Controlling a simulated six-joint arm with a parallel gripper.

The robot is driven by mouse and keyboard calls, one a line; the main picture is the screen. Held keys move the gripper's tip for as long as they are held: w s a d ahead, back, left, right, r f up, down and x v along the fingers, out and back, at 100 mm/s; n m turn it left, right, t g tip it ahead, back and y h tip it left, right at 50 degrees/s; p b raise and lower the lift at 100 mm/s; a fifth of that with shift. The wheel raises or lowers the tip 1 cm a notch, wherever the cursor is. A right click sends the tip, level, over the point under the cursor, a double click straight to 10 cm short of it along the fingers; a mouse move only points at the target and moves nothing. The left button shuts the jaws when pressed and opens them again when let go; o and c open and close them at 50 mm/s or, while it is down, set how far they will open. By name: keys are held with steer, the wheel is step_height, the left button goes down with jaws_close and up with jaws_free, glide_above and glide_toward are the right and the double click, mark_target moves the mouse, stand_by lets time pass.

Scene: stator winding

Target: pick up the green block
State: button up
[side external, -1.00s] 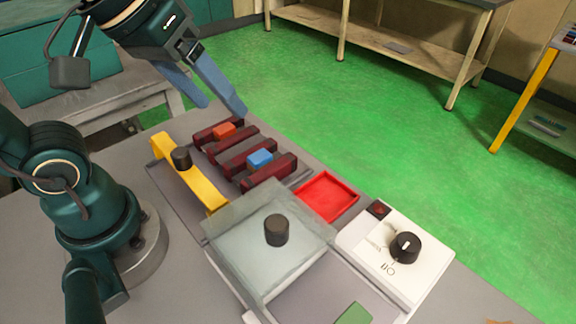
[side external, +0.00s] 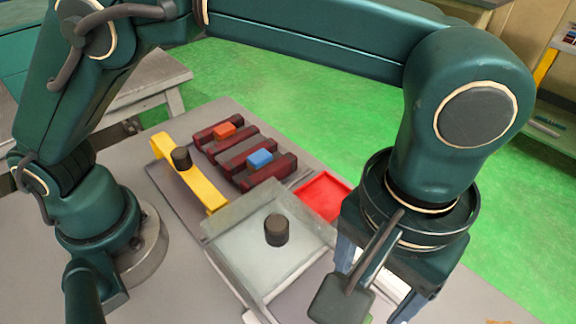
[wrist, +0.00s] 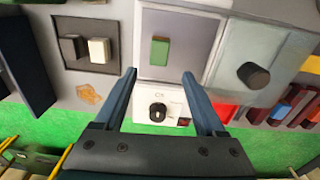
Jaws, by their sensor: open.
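The green block (wrist: 160,51) stands on a grey surface inside a light-framed compartment (wrist: 195,42) in the wrist view. My gripper (wrist: 160,74) is open and empty, its two blue fingers spread to either side of the block's line in that view, with the block beyond the tips. I cannot tell the height of the fingertips above the block.
A translucent lid with a dark knob (side external: 277,230) lies left of my gripper. A white box with a dial (wrist: 158,112) is beside the compartment. A red tray (side external: 322,194), yellow bar (side external: 189,174), and dark red slotted rack with orange (side external: 224,130) and blue (side external: 260,159) blocks stand farther back.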

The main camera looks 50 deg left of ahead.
steer(key=shift+s+d+f, duration=0.2)
steer(key=shift+s+f, duration=0.35)
steer(key=shift+s, duration=0.05)
steer(key=shift+f, duration=2.4)
steer(key=shift+c, duration=0.3)
jaws_close()
steer(key=shift+r, duration=0.1)
